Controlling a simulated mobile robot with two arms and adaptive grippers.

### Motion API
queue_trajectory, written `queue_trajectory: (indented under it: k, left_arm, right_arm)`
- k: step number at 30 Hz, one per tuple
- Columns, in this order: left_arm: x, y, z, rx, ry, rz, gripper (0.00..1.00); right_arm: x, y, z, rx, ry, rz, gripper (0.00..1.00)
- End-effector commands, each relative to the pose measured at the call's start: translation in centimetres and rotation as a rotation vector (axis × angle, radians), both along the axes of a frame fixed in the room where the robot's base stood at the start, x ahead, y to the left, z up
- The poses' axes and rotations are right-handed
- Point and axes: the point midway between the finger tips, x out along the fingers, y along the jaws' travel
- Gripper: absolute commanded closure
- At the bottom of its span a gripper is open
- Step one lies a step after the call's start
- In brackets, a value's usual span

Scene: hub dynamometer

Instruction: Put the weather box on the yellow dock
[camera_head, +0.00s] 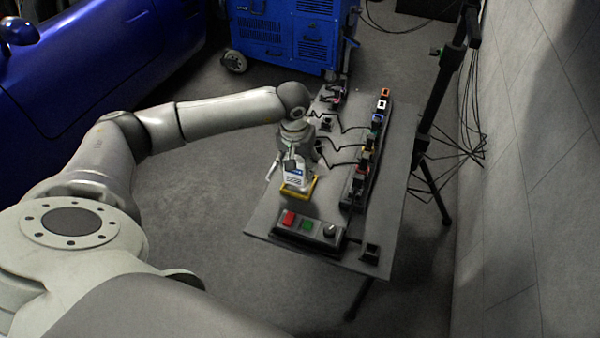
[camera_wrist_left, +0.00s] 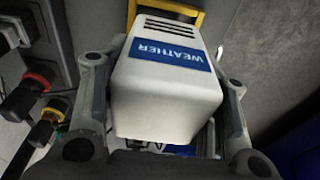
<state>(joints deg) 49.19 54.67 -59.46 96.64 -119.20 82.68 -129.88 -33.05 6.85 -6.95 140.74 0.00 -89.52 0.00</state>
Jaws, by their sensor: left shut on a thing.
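The weather box (camera_head: 296,179) is white with a blue label. It also shows large in the wrist view (camera_wrist_left: 167,95), where its label reads WEATHER. My left gripper (camera_head: 292,163) is shut on the box, with one finger on each side of it. The yellow dock (camera_head: 312,188) is near the front left of the table, and its yellow rim shows around the lower part of the box. In the wrist view the dock (camera_wrist_left: 198,18) shows beyond the far end of the box. I cannot tell whether the box rests on the dock or is just above it. My right gripper is out of view.
A control box with a red button (camera_head: 289,218), a green button and a knob sits at the table's front edge. A row of coloured connectors (camera_head: 368,140) with black cables runs along the right side. A black stand (camera_head: 440,95) is right of the table.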

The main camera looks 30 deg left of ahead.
Motion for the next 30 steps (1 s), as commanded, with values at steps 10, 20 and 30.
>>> queue_trajectory:
  k: [10, 20, 30]
  left_arm:
    - [0.8, 0.1, -3.2, 0.0, 0.003, 0.0, 0.79]
    - [0.9, 0.1, -4.1, 0.0, -0.001, 0.0, 0.79]
    - [0.8, 0.1, -4.4, 0.001, 0.001, 0.0, 0.25]
  right_arm:
    - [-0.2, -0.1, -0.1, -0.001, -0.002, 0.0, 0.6]
    - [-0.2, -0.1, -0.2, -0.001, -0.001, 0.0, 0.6]
    - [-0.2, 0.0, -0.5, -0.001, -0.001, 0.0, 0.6]
